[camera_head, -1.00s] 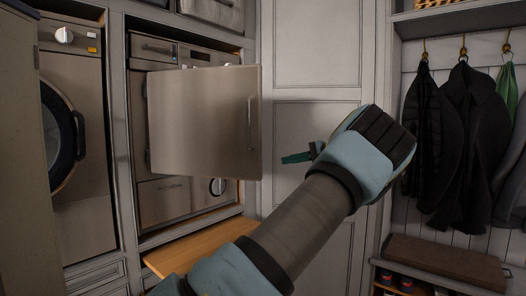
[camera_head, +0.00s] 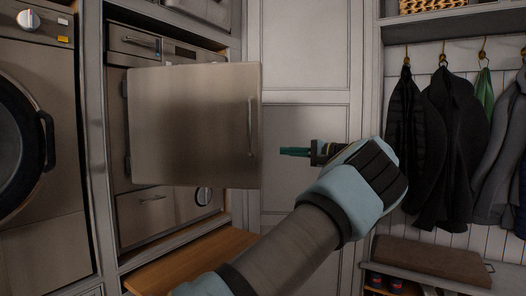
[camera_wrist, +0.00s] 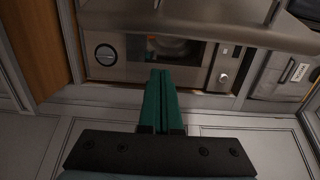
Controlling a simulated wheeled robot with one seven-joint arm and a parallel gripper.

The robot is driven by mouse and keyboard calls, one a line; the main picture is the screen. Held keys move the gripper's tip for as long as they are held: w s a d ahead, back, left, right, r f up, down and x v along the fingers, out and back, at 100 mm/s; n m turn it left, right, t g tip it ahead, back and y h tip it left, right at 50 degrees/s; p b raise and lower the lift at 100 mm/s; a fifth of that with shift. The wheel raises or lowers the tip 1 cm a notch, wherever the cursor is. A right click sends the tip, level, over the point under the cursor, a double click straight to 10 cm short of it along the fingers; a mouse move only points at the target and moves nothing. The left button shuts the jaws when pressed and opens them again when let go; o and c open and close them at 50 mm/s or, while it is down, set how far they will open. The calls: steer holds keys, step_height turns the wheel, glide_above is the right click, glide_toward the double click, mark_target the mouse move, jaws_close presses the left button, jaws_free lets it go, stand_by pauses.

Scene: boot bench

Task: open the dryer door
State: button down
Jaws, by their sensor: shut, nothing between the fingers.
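The dryer door (camera_head: 190,125) is a square metal panel in the head view. It stands swung out from the machine's front, hinged on its left, with a slim upright handle (camera_head: 250,127) near its right edge. My gripper (camera_head: 284,151) is right of the door, pointing left, with its green fingers together and empty. A gap shows in the picture between fingertips and door edge. In the wrist view the shut fingers (camera_wrist: 160,76) point at a metal machine front with a knob and a dark window; a grey bar (camera_wrist: 200,22) crosses above them, possibly the door's handle or edge.
A washer with a round door (camera_head: 20,150) stands at left. A wooden board (camera_head: 190,262) juts out below the dryer. Coats (camera_head: 440,140) hang at right above a bench with a brown cushion (camera_head: 430,262). A panelled wall (camera_head: 305,60) is behind my gripper.

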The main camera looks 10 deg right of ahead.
steer(key=w+a+p, duration=0.1)
steer(key=a+p, duration=0.2)
steer(key=a, duration=0.4)
steer(key=shift+w, duration=0.25)
steer(key=shift+a, duration=0.1)
